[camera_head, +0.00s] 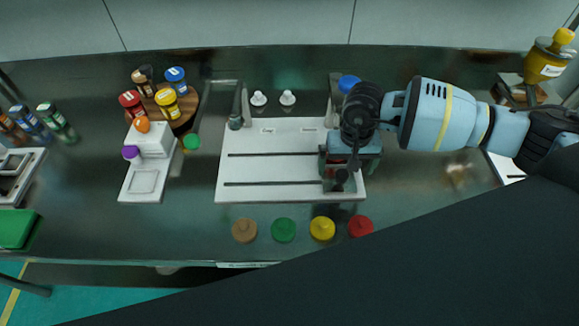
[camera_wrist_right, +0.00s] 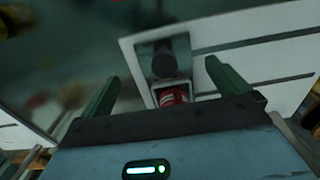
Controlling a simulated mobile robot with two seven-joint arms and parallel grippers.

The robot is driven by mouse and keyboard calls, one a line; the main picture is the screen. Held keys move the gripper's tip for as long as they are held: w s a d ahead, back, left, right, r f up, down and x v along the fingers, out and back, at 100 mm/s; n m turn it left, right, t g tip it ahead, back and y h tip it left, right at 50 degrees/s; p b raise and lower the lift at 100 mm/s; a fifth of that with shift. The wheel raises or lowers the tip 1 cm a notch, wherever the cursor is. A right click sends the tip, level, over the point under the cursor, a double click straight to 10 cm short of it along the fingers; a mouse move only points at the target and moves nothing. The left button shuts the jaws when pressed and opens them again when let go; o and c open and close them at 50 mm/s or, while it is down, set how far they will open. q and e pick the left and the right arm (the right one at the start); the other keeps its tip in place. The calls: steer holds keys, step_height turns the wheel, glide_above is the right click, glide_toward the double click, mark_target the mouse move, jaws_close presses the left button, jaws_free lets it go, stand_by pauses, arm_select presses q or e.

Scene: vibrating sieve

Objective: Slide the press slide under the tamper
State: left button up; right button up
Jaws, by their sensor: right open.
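The press slide (camera_head: 329,172) is a dark grey block at the right end of the white slotted base (camera_head: 270,172). In the right wrist view the slide (camera_wrist_right: 164,45) shows a dark round mark and a pocket with a red-and-white piece (camera_wrist_right: 172,96). A grey post with a short cylinder (camera_head: 236,122), seemingly the tamper, stands at the base's back left. My right gripper (camera_head: 345,163) is over the slide; its fingers (camera_wrist_right: 160,88) are apart, one on each side of the slide's near end. Contact cannot be told. My left gripper is not in view.
Several coloured caps (camera_head: 284,230) lie in front of the base. A round wooden stand (camera_head: 186,117) with bottles and a white scale (camera_head: 142,184) are on the left. A second post (camera_head: 335,92) stands behind the slide. The base left of the slide is clear.

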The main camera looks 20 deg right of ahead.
steer(key=shift+r+p, duration=0.7)
steer(key=shift+r, duration=1.55)
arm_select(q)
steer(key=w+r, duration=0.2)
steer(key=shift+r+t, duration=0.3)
arm_select(e)
steer(key=shift+f, duration=0.1)
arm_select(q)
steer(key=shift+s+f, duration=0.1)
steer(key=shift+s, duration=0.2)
